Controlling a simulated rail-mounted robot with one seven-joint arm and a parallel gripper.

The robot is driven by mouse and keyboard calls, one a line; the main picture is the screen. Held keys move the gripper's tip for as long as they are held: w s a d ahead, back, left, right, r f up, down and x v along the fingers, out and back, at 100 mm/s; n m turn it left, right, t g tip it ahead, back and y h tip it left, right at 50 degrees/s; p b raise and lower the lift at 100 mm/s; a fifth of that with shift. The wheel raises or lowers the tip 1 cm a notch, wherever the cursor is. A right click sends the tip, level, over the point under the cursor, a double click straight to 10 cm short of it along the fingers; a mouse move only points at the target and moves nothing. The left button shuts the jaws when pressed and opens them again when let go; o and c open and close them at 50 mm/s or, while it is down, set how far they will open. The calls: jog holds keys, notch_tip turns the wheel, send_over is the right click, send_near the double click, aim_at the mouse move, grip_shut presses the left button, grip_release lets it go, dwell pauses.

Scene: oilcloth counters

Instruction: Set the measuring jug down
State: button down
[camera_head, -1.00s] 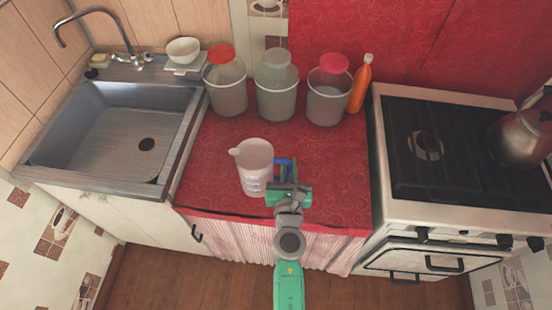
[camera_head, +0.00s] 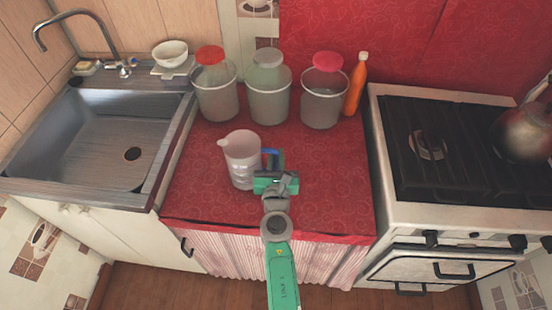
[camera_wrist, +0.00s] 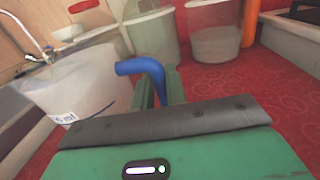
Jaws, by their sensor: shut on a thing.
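The measuring jug (camera_head: 242,159) is a translucent white jug with a spout on its left and a blue handle on its right. It is upright over the red counter (camera_head: 310,190), left of my gripper (camera_head: 272,166). I cannot tell for sure whether its base touches the cloth. In the wrist view the jug (camera_wrist: 75,90) fills the left side, and its blue handle (camera_wrist: 148,70) is between the green fingers of my gripper (camera_wrist: 160,90), which are shut on it.
A sink (camera_head: 110,130) is at left, a stove (camera_head: 440,150) at right. The counter right of my gripper is clear.

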jog(key=c, duration=1.4)
grip_release()
jog(key=shift+f, duration=0.15)
jog(key=shift+c, duration=0.2)
jog(key=shift+r, duration=0.3)
jog(key=s+p, duration=0.3)
jog(key=s, duration=0.9)
jog(key=shift+a+f+p, duration=0.2)
jog(key=shift+a+p, duration=0.15)
jog(key=shift+p, duration=0.05)
